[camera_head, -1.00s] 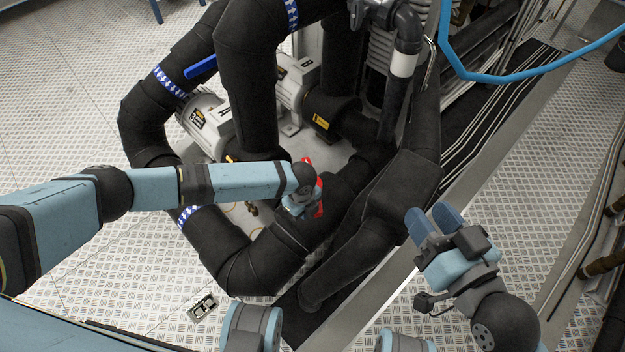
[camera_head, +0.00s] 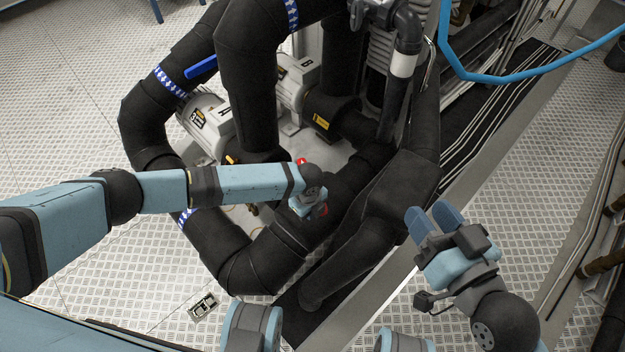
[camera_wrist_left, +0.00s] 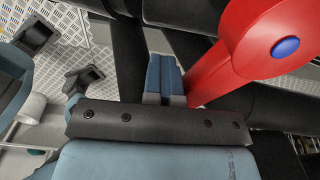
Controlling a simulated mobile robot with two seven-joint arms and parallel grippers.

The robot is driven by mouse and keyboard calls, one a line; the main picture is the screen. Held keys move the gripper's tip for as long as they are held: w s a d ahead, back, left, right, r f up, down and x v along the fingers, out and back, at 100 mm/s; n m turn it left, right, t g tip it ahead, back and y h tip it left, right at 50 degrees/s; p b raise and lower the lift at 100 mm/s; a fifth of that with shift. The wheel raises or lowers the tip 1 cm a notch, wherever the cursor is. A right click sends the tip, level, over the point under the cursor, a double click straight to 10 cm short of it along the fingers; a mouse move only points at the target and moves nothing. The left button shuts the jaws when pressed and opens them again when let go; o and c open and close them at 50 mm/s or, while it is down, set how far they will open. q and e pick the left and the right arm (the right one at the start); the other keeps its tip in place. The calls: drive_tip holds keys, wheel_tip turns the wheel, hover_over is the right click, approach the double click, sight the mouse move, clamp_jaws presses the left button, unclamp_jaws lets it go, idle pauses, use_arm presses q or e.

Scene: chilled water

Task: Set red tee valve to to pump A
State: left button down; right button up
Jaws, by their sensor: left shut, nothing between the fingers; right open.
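The red tee valve's handle shows only in small pieces in the head view (camera_head: 301,162), mostly covered by my left wrist. In the left wrist view the red handle (camera_wrist_left: 255,45), with a blue round cap, fills the upper right. My left gripper (camera_wrist_left: 165,65) is shut and empty. Its blue fingers lie right beside the handle's left edge; I cannot tell if they touch it. Pump A (camera_head: 207,121) is the grey motor left of the thick black pipe. My right gripper (camera_head: 436,222) is open and empty, away from the valve at the lower right.
Thick black insulated pipes (camera_head: 250,85) surround the valve closely. A second grey pump (camera_head: 297,82) stands behind. A blue lever (camera_head: 201,66) is at the upper left, and a blue hose (camera_head: 500,79) hangs at the upper right. The metal plate floor (camera_head: 60,95) is clear at left.

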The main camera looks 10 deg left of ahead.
use_arm(q)
drive_tip(key=shift+d, duration=0.4)
drive_tip(key=shift+w+d, duration=0.1)
drive_tip(key=shift+d, duration=0.3)
drive_tip(key=shift+w+d, duration=0.1)
drive_tip(key=shift+d, duration=0.05)
drive_tip(key=shift+w+d, duration=0.1)
drive_tip(key=shift+d, duration=0.2)
drive_tip(key=shift+w+d, duration=0.1)
drive_tip(key=shift+d, duration=0.1)
idle(0.4)
drive_tip(key=shift+w+d, duration=0.15)
drive_tip(key=shift+d, duration=0.25)
